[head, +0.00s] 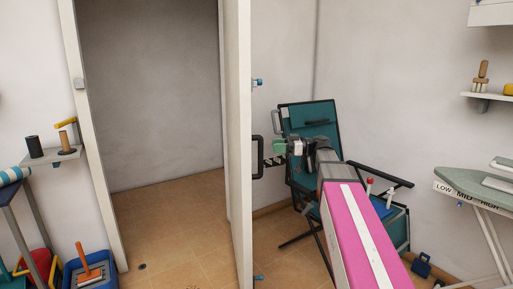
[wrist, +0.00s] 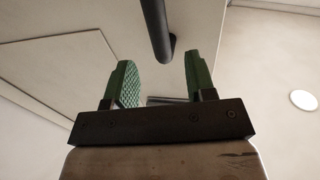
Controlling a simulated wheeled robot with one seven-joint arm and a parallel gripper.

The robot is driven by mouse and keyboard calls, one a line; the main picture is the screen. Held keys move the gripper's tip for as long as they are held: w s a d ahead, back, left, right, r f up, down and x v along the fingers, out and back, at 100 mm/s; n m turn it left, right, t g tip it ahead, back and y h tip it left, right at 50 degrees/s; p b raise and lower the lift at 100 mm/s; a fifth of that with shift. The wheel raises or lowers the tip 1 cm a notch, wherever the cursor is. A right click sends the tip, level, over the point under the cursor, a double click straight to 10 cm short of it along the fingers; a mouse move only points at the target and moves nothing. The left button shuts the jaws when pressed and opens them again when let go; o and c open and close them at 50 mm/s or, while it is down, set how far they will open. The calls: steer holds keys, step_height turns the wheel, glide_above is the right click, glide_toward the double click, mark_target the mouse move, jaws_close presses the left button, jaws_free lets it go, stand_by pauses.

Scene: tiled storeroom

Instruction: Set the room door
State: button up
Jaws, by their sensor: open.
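The room door (head: 240,120) is a white leaf standing open, seen nearly edge-on at the right of the doorway. A black bar handle (head: 258,160) sticks out from its right face. My gripper (head: 274,147) is just right of the handle, with its green fingers close to it; I cannot tell in the head view whether they touch. In the wrist view my gripper (wrist: 160,70) has its two green fingers apart. The dark handle bar (wrist: 157,28) shows beyond and between the fingertips, and nothing is clamped.
The doorway shows clear tiled floor (head: 170,220). A teal folding chair (head: 312,118) stands behind my arm. An ironing board (head: 475,187) is at the right. At the left are a small shelf (head: 52,157) and a blue bin (head: 105,280). A round light (wrist: 303,100) shows in the wrist view.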

steer(key=a, duration=0.8)
steer(key=shift+a, duration=0.3)
steer(key=shift+d, duration=0.1)
jaws_close()
